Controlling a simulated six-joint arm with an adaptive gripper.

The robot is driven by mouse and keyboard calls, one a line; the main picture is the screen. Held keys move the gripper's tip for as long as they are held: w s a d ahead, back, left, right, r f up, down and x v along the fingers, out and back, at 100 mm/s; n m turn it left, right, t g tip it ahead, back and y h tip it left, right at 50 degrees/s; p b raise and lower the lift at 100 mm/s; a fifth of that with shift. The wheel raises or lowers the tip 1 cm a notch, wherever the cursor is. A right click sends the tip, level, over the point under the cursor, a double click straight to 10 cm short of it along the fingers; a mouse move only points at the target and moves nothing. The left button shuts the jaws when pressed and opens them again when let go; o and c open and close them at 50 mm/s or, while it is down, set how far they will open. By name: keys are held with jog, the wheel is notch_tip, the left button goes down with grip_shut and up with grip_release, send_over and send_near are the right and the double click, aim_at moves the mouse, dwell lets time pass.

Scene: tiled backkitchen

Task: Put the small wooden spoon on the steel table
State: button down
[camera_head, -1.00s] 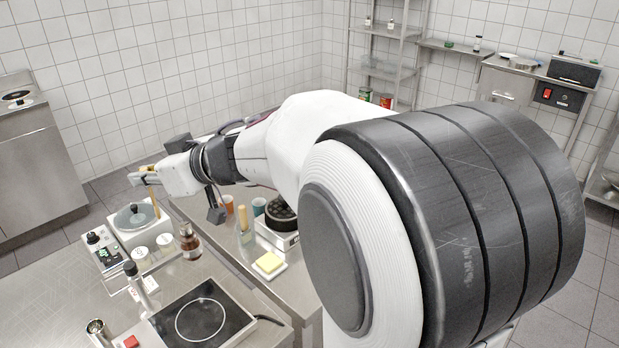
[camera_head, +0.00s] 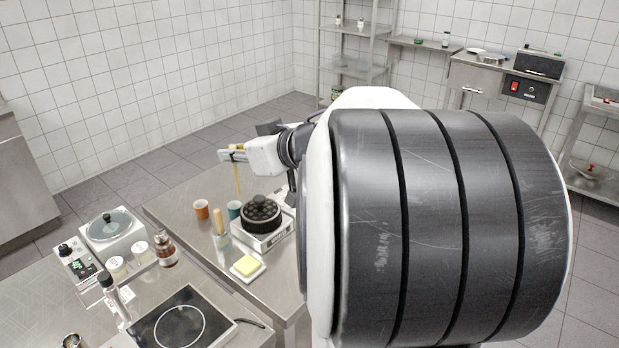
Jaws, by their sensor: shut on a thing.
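The small wooden spoon (camera_head: 237,178) hangs upright and slim from my gripper (camera_head: 232,153), which is shut on its upper part. My gripper is above the far part of the steel table (camera_head: 180,199) that carries the cups. The spoon's lower end shows close to or above the tabletop; I cannot tell whether it touches. My own arm covers the right side of this table.
A hotplate (camera_head: 180,325) is on the nearer bench. The table's far left is clear.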

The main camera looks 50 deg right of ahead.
jog(key=s+d+m+h, duration=0.2)
jog(key=s+d, duration=0.5)
jog(key=d, duration=0.1)
notch_tip(320, 180, down, 11)
jog(key=shift+w, duration=0.15)
jog(key=shift+a+f, duration=0.1)
jog(key=shift+f, duration=0.05)
dwell(0.3)
jog(key=shift+f, duration=2.85)
jog(key=shift+f, duration=0.1)
jog(key=shift+f, duration=2)
jog(key=shift+f, duration=0.15)
